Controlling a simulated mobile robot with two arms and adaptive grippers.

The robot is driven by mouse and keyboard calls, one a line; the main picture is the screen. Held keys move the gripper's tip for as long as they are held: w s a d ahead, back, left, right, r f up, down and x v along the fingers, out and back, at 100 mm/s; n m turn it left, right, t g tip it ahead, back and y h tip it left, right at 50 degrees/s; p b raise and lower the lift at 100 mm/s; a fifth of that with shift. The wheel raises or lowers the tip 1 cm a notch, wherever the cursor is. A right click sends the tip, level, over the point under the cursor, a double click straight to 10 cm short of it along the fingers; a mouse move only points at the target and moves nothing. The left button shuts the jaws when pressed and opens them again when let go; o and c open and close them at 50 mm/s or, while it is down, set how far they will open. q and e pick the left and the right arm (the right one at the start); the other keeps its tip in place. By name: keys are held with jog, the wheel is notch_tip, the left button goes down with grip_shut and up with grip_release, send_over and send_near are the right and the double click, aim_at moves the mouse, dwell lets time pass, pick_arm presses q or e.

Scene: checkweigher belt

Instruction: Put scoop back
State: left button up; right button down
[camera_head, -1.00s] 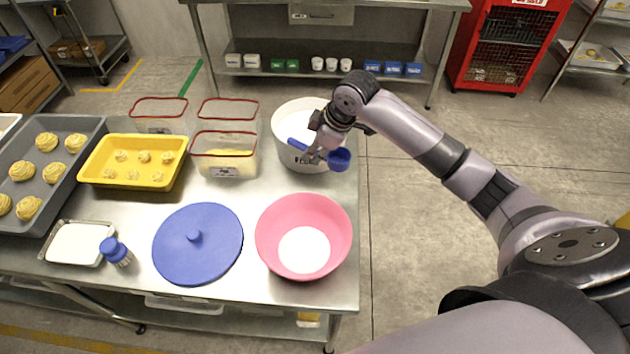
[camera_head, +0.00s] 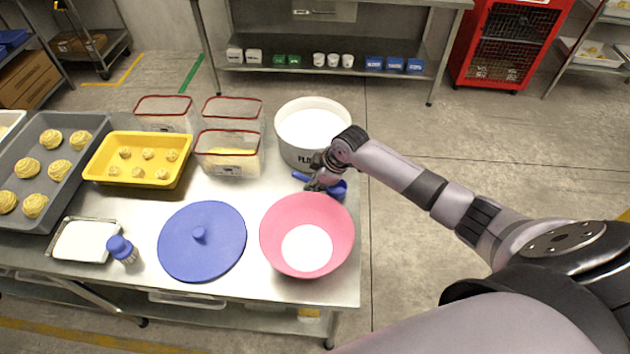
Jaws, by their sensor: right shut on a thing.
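My right gripper (camera_head: 318,184) is shut on the blue scoop (camera_head: 338,190). It holds the scoop low, between the white flour tub and the pink bowl. The scoop's handle end shows left of the gripper and its cup shows to the right; the middle is hidden by the fingers. Whether the scoop touches the table or the bowl rim, I cannot tell. The white flour tub (camera_head: 286,140) stands open behind the gripper, with white flour inside. The pink bowl (camera_head: 275,235) in front holds a white round patch of flour. My left gripper is not in view.
A blue lid (camera_head: 218,250) lies flat on the steel table (camera_head: 150,210), left of the pink bowl. Clear bins with red rims (camera_head: 228,150), a yellow tray (camera_head: 105,165) and a grey tray of dough (camera_head: 72,180) fill the back left. A small blue-topped brush (camera_head: 122,249) stands front left.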

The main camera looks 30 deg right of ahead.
jog(key=c, duration=2)
grip_release()
jog(key=shift+f, duration=0.1)
jog(key=shift+c, duration=0.2)
jog(key=o, duration=0.5)
jog(key=shift+c, duration=0.2)
jog(key=b+v, duration=0.1)
jog(key=v, duration=1.1)
